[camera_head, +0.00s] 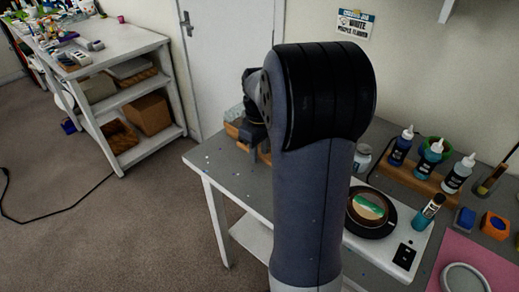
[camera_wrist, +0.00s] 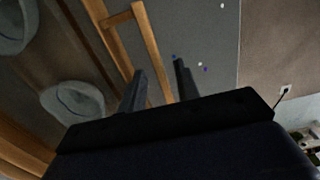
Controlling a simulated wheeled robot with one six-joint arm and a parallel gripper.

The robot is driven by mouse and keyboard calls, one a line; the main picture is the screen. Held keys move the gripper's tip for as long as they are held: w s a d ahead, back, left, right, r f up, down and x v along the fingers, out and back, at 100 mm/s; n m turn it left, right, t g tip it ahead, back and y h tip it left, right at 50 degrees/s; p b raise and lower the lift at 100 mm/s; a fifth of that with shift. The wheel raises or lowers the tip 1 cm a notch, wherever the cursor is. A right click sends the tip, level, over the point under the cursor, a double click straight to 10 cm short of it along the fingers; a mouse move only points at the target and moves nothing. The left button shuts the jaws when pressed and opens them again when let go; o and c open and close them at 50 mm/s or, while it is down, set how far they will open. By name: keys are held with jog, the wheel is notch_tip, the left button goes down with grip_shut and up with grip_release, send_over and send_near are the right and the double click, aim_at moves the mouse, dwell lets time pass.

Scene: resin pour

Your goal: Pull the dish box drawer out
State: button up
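The dish box (camera_head: 237,132) is a wooden box at the left end of the grey table in the head view, partly hidden behind my arm and gripper. In the wrist view its wooden drawer front (camera_wrist: 92,38) runs down the picture, with a wooden handle bar (camera_wrist: 148,42) standing off it. Pale round dishes (camera_wrist: 75,99) lie on the left, inside the wooden sides. My gripper (camera_wrist: 160,83) is open, with one finger between drawer front and bar and the other beyond the bar. Gaps show beside the bar.
The grey table (camera_head: 222,168) has small coloured specks near its left edge. A dark round dish (camera_head: 362,228), several bottles in a wooden rack (camera_head: 408,183) and a pink mat (camera_head: 478,262) are on the right. Open carpet (camera_head: 120,215) lies to the left.

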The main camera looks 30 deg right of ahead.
grip_shut()
dwell(0.5)
jog(key=s+a, duration=0.4)
jog(key=a, duration=0.8)
jog(key=shift+s, duration=0.2)
jog(key=shift+c, duration=1.2)
grip_release()
jog(key=shift+a, duration=0.2)
jog(key=shift+o, duration=1.2)
